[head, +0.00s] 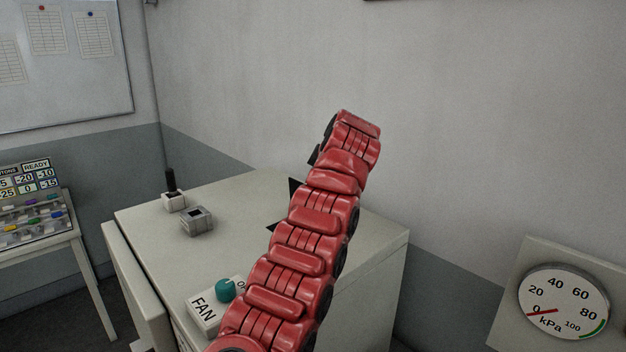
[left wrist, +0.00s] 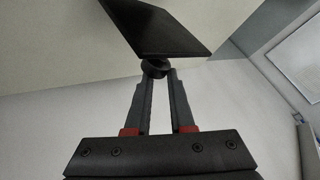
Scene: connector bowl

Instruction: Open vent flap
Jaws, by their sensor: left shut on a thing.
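The vent flap is a black plate (left wrist: 160,28) in the left wrist view, with a small round black knob (left wrist: 154,67) at its near edge. My left gripper (left wrist: 157,75) has its fingertips on this knob and is shut on it. In the head view, dark corners of what looks like the flap (head: 294,188) show at the left edge of my red arm, above the cabinet top. The arm hides the rest of it and the gripper. How far the flap stands open cannot be told. My right gripper is not in view.
The cabinet top (head: 237,207) holds a black lever (head: 170,181), a small grey box (head: 197,221) and a FAN switch (head: 204,312) with a teal knob. A kPa gauge (head: 562,305) reads near 0 at right. A sloped table (head: 40,240) with coloured parts stands at left.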

